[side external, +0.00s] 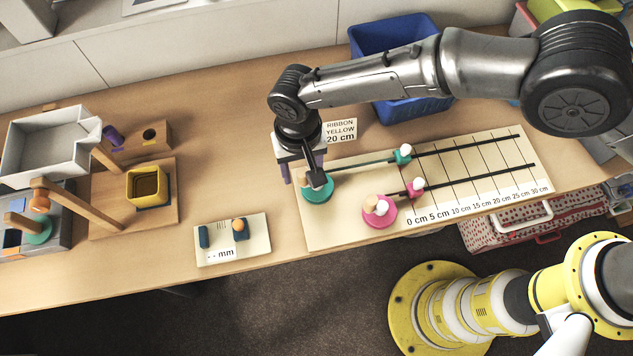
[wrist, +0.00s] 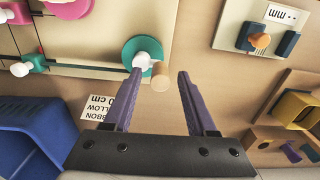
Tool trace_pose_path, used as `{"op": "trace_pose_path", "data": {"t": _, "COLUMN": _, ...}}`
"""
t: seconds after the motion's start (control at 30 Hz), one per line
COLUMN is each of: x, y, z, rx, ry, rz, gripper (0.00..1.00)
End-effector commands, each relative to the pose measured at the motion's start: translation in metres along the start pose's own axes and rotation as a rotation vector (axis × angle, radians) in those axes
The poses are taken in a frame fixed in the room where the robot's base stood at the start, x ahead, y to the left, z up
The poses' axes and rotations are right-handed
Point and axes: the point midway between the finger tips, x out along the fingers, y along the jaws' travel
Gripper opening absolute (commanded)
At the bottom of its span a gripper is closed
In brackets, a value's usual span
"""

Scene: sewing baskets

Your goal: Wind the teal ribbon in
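The teal reel (side external: 314,194) sits at the left end of the cream ribbon board (side external: 340,230). In the wrist view the reel (wrist: 136,47) has a white knob (wrist: 142,61), and a tan cylinder (wrist: 160,80) shows beside its edge. A thin teal ribbon (side external: 350,163) runs from the reel to the teal slider (side external: 403,153), just short of the 0 cm line. My gripper (wrist: 160,74) is open, its purple fingers apart on either side of the tan cylinder as seen from the wrist. I cannot tell whether they touch it. In the side view my gripper (side external: 304,172) partly hides the reel.
A pink reel (side external: 380,217) and pink slider (side external: 416,184) are close by on the board. A card (side external: 340,131) reads "RIBBON YELLOW 20 cm". A blue bin (side external: 375,45) stands behind. A "mm" gauge plate (side external: 255,250) and wooden stands (side external: 105,225) are at left.

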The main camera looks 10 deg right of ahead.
Motion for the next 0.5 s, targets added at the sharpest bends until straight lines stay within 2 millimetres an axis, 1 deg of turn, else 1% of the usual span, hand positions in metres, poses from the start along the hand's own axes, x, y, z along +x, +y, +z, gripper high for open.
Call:
{"op": "trace_pose_path", "data": {"t": 0.27, "x": -0.001, "y": 0.000, "z": 0.000, "rx": 0.000, "ry": -0.001, "rz": 0.000, "gripper": 0.57}}
{"op": "trace_pose_path", "data": {"t": 0.5, "x": -0.020, "y": 0.000, "z": 0.000, "rx": 0.000, "ry": 0.000, "rz": 0.000, "gripper": 0.57}}
